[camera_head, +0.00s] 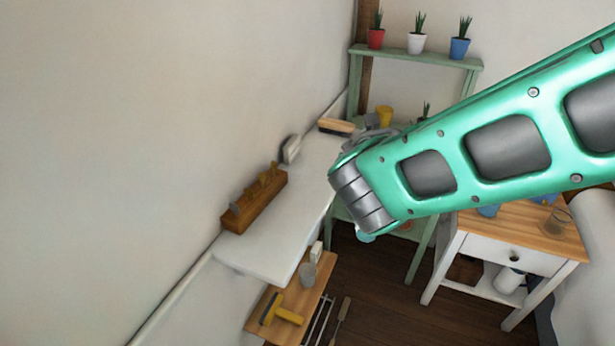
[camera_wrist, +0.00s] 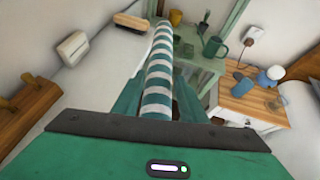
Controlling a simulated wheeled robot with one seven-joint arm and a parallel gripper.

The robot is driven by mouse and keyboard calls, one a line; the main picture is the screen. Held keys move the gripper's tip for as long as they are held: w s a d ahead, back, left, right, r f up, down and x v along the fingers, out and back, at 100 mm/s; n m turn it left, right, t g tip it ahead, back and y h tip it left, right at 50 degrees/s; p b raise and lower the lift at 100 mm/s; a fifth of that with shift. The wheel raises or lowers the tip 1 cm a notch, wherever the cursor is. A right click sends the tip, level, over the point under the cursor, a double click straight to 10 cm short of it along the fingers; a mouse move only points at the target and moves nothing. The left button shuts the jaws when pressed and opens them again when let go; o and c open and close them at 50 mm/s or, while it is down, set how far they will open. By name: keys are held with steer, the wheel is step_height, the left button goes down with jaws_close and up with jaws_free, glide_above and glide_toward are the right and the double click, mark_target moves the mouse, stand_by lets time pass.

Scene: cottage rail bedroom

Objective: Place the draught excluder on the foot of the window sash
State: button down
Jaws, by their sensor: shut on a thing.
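The draught excluder (camera_wrist: 160,62) is a long roll with teal and white stripes, seen in the wrist view. My gripper (camera_wrist: 158,108) is shut on its near end, and the roll extends away from me, up the picture. The tips of the jaws are partly hidden behind the wrist housing. In the head view my green arm covers the gripper, and I cannot make out the excluder there. I cannot identify a window sash in either view.
A white ledge (camera_head: 285,225) along the left wall bears a brown wooden block (camera_head: 255,200), a small white object (camera_head: 290,149) and a brush (camera_head: 337,127). A green shelf (camera_head: 415,56) with potted plants stands behind. A wood-topped side table (camera_head: 520,228) is right.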

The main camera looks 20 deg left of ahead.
steer(key=s+a+r+n+y, duration=0.2)
steer(key=s+a+r, duration=0.2)
steer(key=s+a, duration=0.8)
glide_above(304, 225)
steer(key=shift+f, duration=4.7)
steer(key=c, duration=1.1)
jaws_free()
steer(key=shift+f+g, duration=0.15)
steer(key=shift+g, duration=0.15)
